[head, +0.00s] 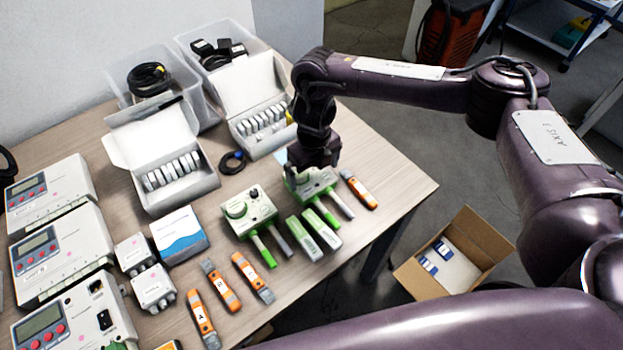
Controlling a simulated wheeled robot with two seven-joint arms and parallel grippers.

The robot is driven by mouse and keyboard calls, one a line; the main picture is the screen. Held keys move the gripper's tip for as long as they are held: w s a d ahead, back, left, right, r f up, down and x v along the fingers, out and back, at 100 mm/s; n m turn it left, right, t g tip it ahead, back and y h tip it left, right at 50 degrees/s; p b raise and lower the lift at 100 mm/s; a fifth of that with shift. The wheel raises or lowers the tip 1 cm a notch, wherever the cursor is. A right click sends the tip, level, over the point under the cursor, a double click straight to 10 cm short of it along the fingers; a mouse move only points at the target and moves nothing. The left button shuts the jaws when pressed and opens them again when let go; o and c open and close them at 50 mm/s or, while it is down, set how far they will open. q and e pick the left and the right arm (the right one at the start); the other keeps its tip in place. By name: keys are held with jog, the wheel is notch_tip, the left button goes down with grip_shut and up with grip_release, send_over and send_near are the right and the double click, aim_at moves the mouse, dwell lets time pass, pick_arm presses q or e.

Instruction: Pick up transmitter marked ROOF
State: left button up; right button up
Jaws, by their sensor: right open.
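No marking reading ROOF is legible, so I cannot tell which device carries it. A pale green box with green and grey prongs (322,181) lies near the table's right side, directly under my right gripper (312,168). The gripper points down and hides part of this box; I cannot tell whether it touches it. My right gripper is open. A similar green box with a round dial (249,211) lies to its left. Two small green-and-white units (302,238) lie between them, nearer the front edge. My left gripper is not in view.
Orange handheld tools (227,287) lie near the front edge, with another (360,190) at right. Large grey-white units (58,253), small white boxes (152,288) and a blue-white box (178,233) stand left. Open white cartons (165,160) and clear bins stand behind. A cardboard box (480,238) is on the floor.

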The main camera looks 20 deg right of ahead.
aim_at(311, 177)
jog(key=f, duration=0.3)
jog(key=shift+w+a, duration=0.15)
jog(key=shift+w, duration=0.15)
jog(key=shift+f+p, duration=0.3)
jog(key=shift+f, duration=0.35)
jog(key=c, duration=0.8)
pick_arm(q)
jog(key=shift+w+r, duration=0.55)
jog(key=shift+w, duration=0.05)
pick_arm(e)
jog(key=shift+w, duration=0.1)
jog(key=shift+c, duration=0.2)
jog(key=shift+r, duration=0.2)
